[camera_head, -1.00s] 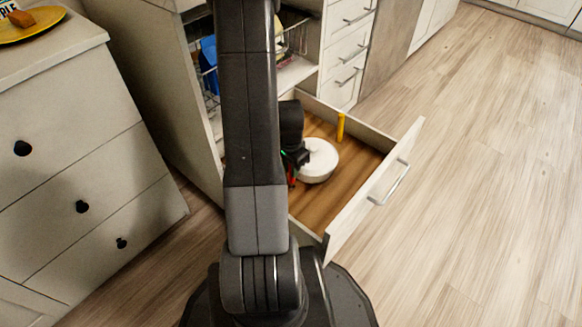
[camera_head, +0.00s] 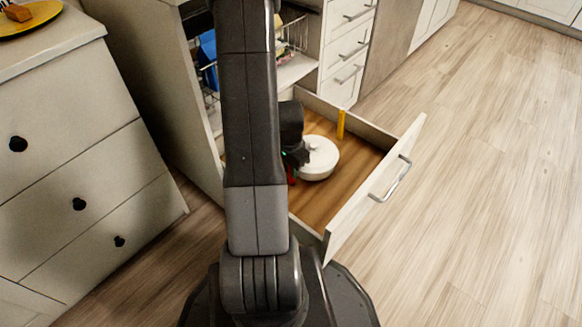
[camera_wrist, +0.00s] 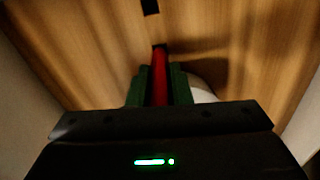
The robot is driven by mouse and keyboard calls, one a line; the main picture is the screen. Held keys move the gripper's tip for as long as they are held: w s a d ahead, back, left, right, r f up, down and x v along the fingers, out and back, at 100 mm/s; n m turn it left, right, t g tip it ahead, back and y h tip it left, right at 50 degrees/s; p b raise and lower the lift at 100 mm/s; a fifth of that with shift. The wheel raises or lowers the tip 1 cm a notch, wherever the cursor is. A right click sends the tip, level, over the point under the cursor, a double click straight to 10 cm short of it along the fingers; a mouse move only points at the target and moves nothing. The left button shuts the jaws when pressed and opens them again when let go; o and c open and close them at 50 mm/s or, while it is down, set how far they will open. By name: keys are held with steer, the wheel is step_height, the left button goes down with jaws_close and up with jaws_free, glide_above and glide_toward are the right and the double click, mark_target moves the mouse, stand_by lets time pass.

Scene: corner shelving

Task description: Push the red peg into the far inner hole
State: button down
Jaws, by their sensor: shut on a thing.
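The red peg (camera_wrist: 159,82) stands between the green fingers of my gripper (camera_wrist: 160,72) in the wrist view. The fingers are shut on it. Its far end meets a dark spot on the wooden drawer floor (camera_wrist: 90,50); I cannot tell whether it is in a hole or just touching. Another dark hole (camera_wrist: 150,7) shows at the top edge of the wrist view. In the head view a bit of the red peg (camera_head: 291,176) shows below my gripper (camera_head: 292,165), inside the open drawer (camera_head: 372,192). My arm hides the drawer's left part.
A white lidded pot (camera_head: 320,160) stands in the drawer just right of my gripper. A yellow peg (camera_head: 341,124) stands upright near the drawer's back wall. Wire baskets (camera_head: 293,38) are in the cabinet above. A dresser (camera_head: 75,150) stands at left. The floor at right is clear.

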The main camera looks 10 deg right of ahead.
steer(key=shift+f+b, duration=0.55)
steer(key=shift+f, duration=0.15)
steer(key=c, duration=1.2)
jaws_free()
steer(key=shift+c, duration=0.2)
steer(key=r+p, duration=0.3)
steer(key=r, duration=0.4)
steer(key=r+p, duration=0.3)
steer(key=r, duration=0.4)
steer(key=shift+s+a, duration=0.1)
steer(key=shift+a, duration=0.1)
steer(key=shift+f, duration=0.2)
steer(key=f+b, duration=0.3)
steer(key=f, duration=0.3)
steer(key=f+b, duration=0.3)
steer(key=f, duration=0.4)
steer(key=shift+d+f, duration=0.2)
steer(key=shift+f, duration=0.05)
steer(key=shift+r+p, duration=0.3)
steer(key=shift+p, duration=0.05)
